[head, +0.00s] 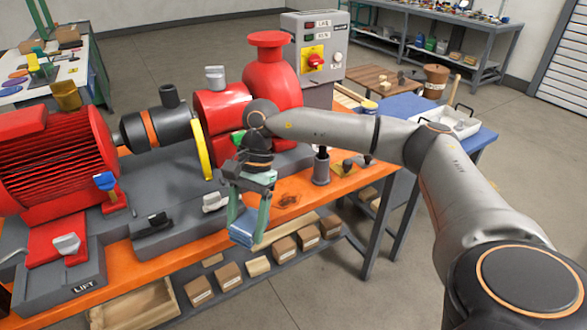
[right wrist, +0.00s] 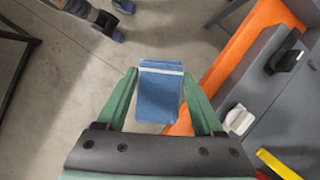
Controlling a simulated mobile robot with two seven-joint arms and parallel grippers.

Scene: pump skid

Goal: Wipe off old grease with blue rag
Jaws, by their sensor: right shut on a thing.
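The blue rag (head: 243,236) is a folded cloth with a pale stripe, held between the fingers of my right gripper (head: 248,208). In the right wrist view the rag (right wrist: 159,95) sits between the green fingers of the right gripper (right wrist: 160,92), which are shut on it. The gripper points down and hangs by the front edge of the orange bench (head: 345,185), with the rag appearing clear of the bench top. A dark brown smear (head: 288,200), which looks like old grease, lies on the orange surface just right of the gripper. My left gripper is out of view.
A red motor (head: 55,165), a dark coupling (head: 160,128), a yellow guard (head: 202,150) and a red pump (head: 270,75) stand behind the gripper. A grey cylinder (head: 321,168) stands right of the smear. Open floor lies in front.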

